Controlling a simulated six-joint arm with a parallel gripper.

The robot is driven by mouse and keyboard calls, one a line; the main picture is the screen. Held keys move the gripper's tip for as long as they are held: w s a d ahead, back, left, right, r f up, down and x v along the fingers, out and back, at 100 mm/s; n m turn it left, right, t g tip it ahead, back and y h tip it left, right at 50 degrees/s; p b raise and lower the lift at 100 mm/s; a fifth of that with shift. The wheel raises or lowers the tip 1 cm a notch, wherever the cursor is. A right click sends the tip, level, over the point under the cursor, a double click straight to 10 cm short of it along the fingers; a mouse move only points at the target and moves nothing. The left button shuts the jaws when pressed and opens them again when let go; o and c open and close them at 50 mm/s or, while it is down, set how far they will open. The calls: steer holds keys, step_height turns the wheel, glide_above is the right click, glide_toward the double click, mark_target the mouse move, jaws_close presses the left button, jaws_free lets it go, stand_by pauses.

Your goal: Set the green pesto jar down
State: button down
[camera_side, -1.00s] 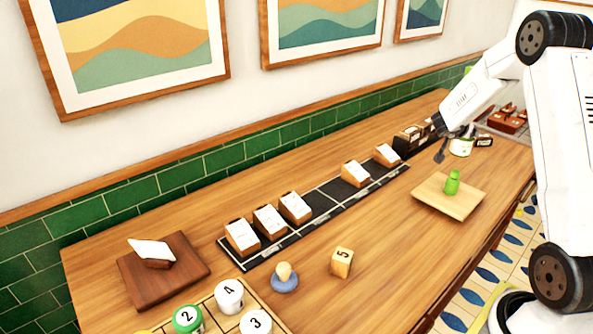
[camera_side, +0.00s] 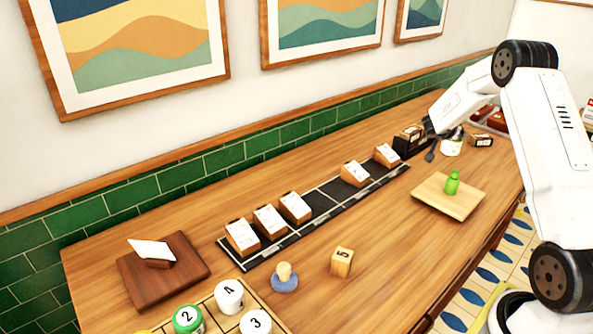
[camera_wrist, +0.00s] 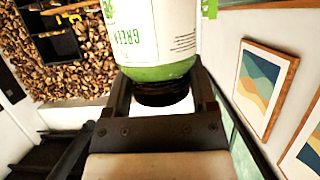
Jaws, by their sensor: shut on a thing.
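The green pesto jar (camera_wrist: 153,38), with a white label lettered "GREEN", green contents and a dark lid, fills the upper middle of the wrist view. My gripper (camera_wrist: 162,92) is shut on it, with dark fingers on either side around its lid end. In the side view my gripper (camera_side: 437,143) is at the far right part of the table, and the small white and green jar (camera_side: 453,147) shows beside it. I cannot tell whether the jar touches the tabletop.
A black rail (camera_side: 322,204) with several card holders runs along the table. A dark box (camera_side: 408,140) stands close left of my gripper. A pale board (camera_side: 433,200) with a green bottle-shaped object (camera_side: 452,184) lies nearer. Numbered pots and a wooden block (camera_side: 342,262) stand in front.

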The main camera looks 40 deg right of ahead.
steer(key=w+d+f, duration=0.5)
steer(key=f, duration=0.1)
steer(key=shift+w+d+f, duration=0.15)
steer(key=shift+f, duration=0.2)
stand_by(0.3)
steer(key=shift+w+d+f, duration=0.1)
steer(key=shift+f, duration=1.6)
steer(key=shift+f, duration=0.15)
jaws_free()
